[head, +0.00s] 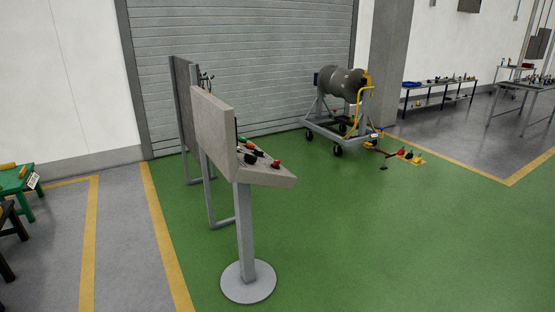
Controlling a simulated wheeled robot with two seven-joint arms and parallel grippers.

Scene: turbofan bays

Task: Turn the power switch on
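A grey control console (266,175) on a round-footed post stands left of the picture's middle, turned side-on to me. Its sloped top carries a red knob or button (276,163) and dark controls (250,158). A small green part shows at the edge of its upright panel (212,120). I cannot tell which of these is the power switch, and the panel's front face is turned away. Neither of my grippers is in view.
A turbofan engine (343,84) sits on a wheeled stand (331,122) behind. A framed board (184,105) stands behind the console. A green table (34,185) is at far left, a workbench (428,88) at back right. Green floor (390,235) right of the console is clear.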

